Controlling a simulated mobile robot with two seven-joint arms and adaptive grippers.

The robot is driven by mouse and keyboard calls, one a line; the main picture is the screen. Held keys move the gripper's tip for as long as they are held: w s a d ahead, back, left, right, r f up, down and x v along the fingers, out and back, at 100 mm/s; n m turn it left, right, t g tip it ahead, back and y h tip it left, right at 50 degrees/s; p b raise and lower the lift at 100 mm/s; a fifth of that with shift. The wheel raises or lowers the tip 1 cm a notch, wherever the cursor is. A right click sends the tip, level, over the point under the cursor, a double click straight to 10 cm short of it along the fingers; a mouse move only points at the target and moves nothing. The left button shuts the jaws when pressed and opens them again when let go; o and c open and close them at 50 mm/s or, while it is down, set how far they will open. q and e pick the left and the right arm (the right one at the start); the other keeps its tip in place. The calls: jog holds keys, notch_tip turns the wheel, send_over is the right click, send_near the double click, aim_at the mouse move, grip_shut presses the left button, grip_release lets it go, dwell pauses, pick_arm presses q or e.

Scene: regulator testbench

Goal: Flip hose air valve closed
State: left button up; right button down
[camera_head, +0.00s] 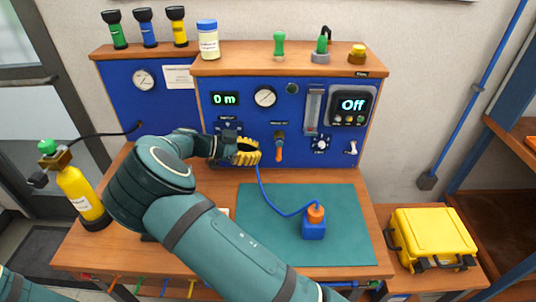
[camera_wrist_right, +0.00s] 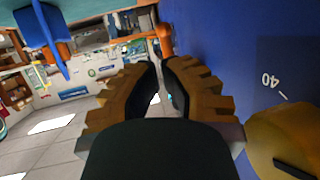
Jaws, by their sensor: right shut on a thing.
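My right gripper (camera_head: 246,152) is in front of the lower left of the blue test panel (camera_head: 215,85). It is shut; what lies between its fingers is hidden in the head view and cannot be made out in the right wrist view. A blue hose (camera_head: 267,197) runs from just below the fingertips to a blue block with an orange top (camera_head: 314,228). An orange lever (camera_head: 279,153) hangs down on the panel just right of the gripper. It also shows beyond the fingertips (camera_wrist_right: 164,92) in the right wrist view. My left gripper is out of view.
A yellow gas bottle (camera_head: 78,190) stands at the left, and a yellow case (camera_head: 432,235) at the right. The green mat (camera_head: 345,200) is mostly clear. A display reading Off (camera_head: 353,105) and several small controls are on the panel.

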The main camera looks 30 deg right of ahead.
jog(key=v, duration=0.6)
jog(key=shift+a, duration=0.35)
jog(key=shift+w+r, duration=0.1)
jog(key=shift+r, duration=0.05)
